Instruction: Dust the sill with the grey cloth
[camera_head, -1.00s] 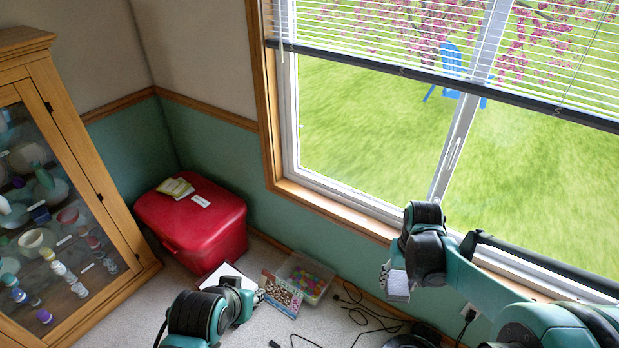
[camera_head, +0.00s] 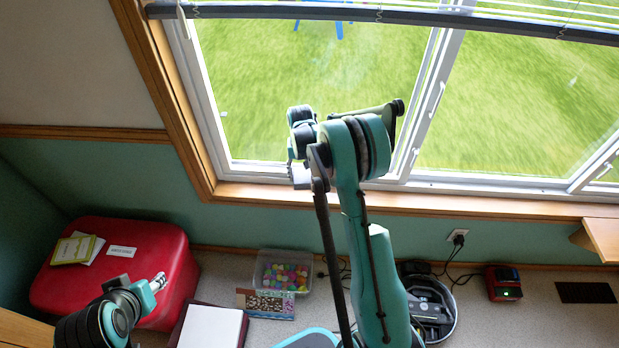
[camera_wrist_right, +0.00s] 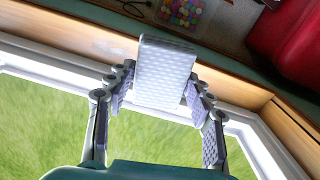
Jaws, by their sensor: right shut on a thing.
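The window's wooden sill (camera_head: 460,203) runs below the white frame in the head view; it also shows in the right wrist view (camera_wrist_right: 242,90). My right gripper (camera_head: 297,172) is at the sill near the window's left part, partly hidden by its own arm. In the right wrist view, it is shut on the pale grey, waffle-textured cloth (camera_wrist_right: 165,72), a flat folded pad between the fingers. The cloth overlaps the sill and frame there; I cannot tell whether it touches them. My left gripper (camera_head: 157,283) is low at the left, over the red chest's front; its jaw opening is unclear.
A red chest (camera_head: 150,262) with booklets (camera_head: 76,248) on its lid stands at the left. A clear bin of coloured pieces (camera_head: 283,272), a round dark device (camera_head: 432,305), cables and a small red box (camera_head: 503,284) are on the floor. The sill to the right is clear.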

